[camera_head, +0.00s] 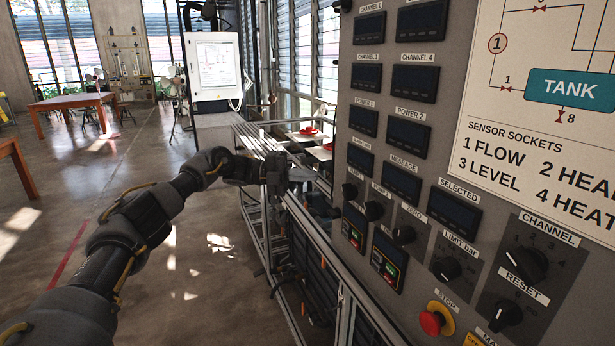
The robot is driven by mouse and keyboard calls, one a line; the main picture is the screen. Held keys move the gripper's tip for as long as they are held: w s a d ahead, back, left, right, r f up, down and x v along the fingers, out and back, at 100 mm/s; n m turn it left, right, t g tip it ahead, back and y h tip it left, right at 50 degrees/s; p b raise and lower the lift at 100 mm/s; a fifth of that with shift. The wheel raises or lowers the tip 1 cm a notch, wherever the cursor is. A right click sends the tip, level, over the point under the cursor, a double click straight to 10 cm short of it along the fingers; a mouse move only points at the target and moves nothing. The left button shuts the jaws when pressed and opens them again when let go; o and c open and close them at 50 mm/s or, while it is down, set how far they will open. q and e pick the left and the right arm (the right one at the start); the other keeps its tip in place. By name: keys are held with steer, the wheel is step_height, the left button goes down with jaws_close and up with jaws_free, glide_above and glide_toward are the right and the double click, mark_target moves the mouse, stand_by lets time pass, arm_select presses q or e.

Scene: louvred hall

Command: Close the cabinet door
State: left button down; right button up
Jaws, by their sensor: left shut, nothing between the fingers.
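A white wall cabinet (213,68) with a paper diagram on its front stands beyond the metal frame, left of centre. Its front looks flat, and I cannot tell whether its door stands ajar. A large grey control panel (448,150) fills the right side, close to me; I cannot tell whether it is a cabinet door. My left arm reaches in from the lower left, and my left gripper (298,174) is shut and empty over the metal frame, just left of the panel's edge. It is apart from the white cabinet. My right gripper is out of view.
A metal frame (262,228) with cables runs along the panel's lower left. A red emergency stop (434,318) and several knobs stick out of the panel. A wooden table (75,102) stands far left.

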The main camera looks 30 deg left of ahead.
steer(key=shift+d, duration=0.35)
arm_select(q)
steer(key=shift+a, duration=0.1)
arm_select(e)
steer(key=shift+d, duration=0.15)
arm_select(q)
steer(key=b+v, duration=0.2)
steer(key=v, duration=0.9)
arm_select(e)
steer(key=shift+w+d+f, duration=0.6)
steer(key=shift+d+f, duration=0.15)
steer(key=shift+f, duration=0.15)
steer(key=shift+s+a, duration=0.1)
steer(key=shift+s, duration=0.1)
